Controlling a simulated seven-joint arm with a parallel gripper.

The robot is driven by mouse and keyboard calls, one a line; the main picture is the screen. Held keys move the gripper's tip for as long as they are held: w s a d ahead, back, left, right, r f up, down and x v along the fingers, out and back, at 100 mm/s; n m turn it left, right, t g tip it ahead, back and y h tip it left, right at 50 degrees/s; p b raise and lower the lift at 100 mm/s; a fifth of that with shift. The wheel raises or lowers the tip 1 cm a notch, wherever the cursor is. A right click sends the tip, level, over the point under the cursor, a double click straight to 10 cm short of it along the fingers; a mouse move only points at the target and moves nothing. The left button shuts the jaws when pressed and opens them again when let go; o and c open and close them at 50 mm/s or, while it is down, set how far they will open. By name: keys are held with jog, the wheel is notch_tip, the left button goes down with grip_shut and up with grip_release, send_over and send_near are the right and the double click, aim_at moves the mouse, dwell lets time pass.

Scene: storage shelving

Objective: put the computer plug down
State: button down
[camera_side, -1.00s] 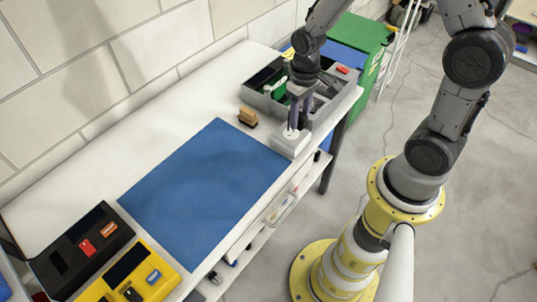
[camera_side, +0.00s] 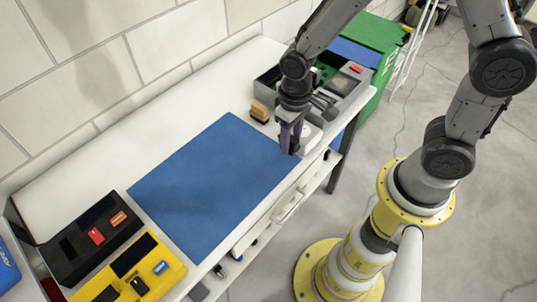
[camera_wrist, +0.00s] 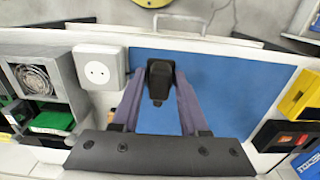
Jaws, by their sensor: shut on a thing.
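The computer plug (camera_wrist: 160,82) is black and sits between the two purple fingers of my gripper (camera_wrist: 159,92) in the wrist view. My gripper (camera_side: 290,148) is shut on it, over the right-hand end of the blue mat (camera_side: 205,185) in the side view. The mat also shows behind the plug in the wrist view (camera_wrist: 225,85). I cannot tell whether the plug touches the mat. A white socket box (camera_wrist: 97,72) with two holes is left of the plug, apart from it. The socket box is partly hidden behind my gripper in the side view (camera_side: 312,135).
A grey organiser (camera_side: 347,82) with compartments stands at the table's right end. Black (camera_side: 75,252) and yellow (camera_side: 165,279) cases stand at the left end. Most of the mat is clear.

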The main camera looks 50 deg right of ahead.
send_over(269, 165)
notch_tip(269, 165, down, 6)
jog(key=shift+f, duration=1.7)
jog(key=shift+w+f, duration=0.1)
jog(key=shift+f, duration=0.3)
jog(key=shift+f, duration=0.2)
jog(key=shift+c, duration=2.1)
grip_release()
notch_tip(269, 165, up, 14)
jog(key=shift+f, duration=0.25)
